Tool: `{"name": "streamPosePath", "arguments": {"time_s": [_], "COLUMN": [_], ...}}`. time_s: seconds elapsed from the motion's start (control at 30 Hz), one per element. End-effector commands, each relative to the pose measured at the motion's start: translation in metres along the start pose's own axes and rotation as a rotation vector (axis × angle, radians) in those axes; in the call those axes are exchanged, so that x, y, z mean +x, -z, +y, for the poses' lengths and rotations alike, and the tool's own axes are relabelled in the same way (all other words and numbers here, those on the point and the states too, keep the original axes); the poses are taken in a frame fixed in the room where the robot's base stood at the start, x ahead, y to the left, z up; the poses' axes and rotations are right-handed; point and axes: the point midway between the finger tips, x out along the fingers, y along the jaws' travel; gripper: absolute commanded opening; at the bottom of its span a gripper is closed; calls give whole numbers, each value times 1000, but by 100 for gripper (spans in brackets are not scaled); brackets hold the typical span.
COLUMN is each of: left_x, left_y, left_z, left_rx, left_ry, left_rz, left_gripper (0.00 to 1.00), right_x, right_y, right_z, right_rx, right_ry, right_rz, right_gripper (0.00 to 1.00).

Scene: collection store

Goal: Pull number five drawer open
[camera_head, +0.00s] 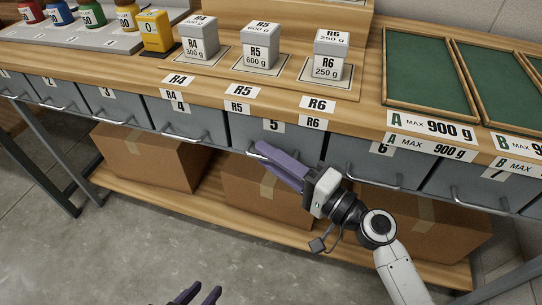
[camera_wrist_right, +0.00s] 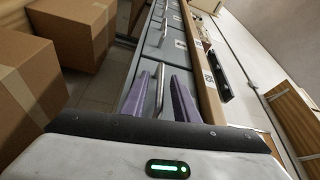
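The number five drawer (camera_head: 235,130) is a grey front under the wooden counter, flush with its neighbours, with a metal bar handle (camera_head: 256,156) low on it. My right gripper (camera_head: 261,151) has its purple fingers at that handle and partly hides it. In the right wrist view the fingers (camera_wrist_right: 161,76) stand apart, with a metal bar (camera_wrist_right: 158,92) seen between them; I cannot tell whether they touch it. My left gripper (camera_head: 204,289) shows only its purple fingertips at the bottom edge, spread apart and empty, above the floor.
Drawer four (camera_head: 190,122) and drawer six (camera_head: 365,160) flank it. Cardboard boxes (camera_head: 150,155) stand on the wooden shelf below. Labelled weight blocks (camera_head: 262,48) and green trays (camera_head: 425,75) are on the counter. The grey floor (camera_head: 130,250) in front is clear.

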Motion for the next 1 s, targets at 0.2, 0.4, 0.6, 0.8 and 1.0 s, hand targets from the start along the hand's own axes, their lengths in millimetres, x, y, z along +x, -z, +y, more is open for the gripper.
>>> {"name": "streamPosePath", "arguments": {"time_s": [0.2, 0.4, 0.6, 0.8, 1.0], "left_x": [0, -1, -1, -1, -1], "left_y": [2, 4, 6, 6, 6], "left_z": [0, 0, 0, 0, 0], "left_rx": [1, 1, 1, 1, 2], "left_ry": [0, 0, -1, -1, -1], "left_rz": [3, 9, 13, 13, 13], "left_gripper": [31, 31, 31, 31, 31], "right_x": [0, -1, -1, -1, -1], "right_y": [0, 0, 0, 0, 0], "right_z": [0, 0, 0, 1, 1], "right_rx": [0, 0, 0, 0, 0], "right_ry": [0, 0, -1, -1, -1], "right_rz": [0, 0, 0, 0, 0], "right_gripper": [7, 0, 0, 0, 0]}}
